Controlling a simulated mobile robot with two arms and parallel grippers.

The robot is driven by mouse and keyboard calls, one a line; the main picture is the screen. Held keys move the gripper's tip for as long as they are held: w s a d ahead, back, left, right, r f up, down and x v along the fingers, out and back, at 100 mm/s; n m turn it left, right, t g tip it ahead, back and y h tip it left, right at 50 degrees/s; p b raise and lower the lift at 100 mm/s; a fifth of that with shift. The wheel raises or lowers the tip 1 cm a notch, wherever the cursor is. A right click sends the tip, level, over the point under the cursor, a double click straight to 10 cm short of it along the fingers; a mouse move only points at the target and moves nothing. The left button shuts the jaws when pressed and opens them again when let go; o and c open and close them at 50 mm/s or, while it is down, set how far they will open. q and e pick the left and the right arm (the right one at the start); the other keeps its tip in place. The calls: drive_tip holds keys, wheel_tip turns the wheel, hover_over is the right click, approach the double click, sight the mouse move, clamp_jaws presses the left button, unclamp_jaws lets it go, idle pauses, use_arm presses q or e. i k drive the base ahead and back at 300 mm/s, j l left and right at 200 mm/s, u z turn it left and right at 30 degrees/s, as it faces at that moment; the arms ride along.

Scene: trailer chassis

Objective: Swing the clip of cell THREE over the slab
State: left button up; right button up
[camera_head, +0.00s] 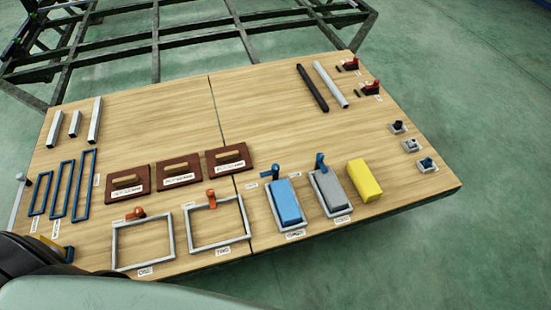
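A blue slab (285,203) lies in a grey frame on the wooden table, with a blue clip (272,175) standing at its far end. A grey slab (328,190) lies in a similar frame to its right, with a blue clip (321,161) at its far end. The labels in front of these two frames are too small to read surely, so I cannot tell which is cell THREE. Neither clip visibly lies across its slab. A loose yellow slab (364,181) lies to the right. Neither gripper is in view.
Empty frames labelled ONE (175,244) and TWO (190,228) have orange clips at their far sides. Brown plates (179,171) with handles lie behind them. Blue frames (83,187) are at left. Small parts line the right edge. The far middle of the table is clear.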

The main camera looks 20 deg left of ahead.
sight(274, 167)
drive_tip(key=k+j+z, duration=0.6)
drive_tip(key=k+j, duration=0.2)
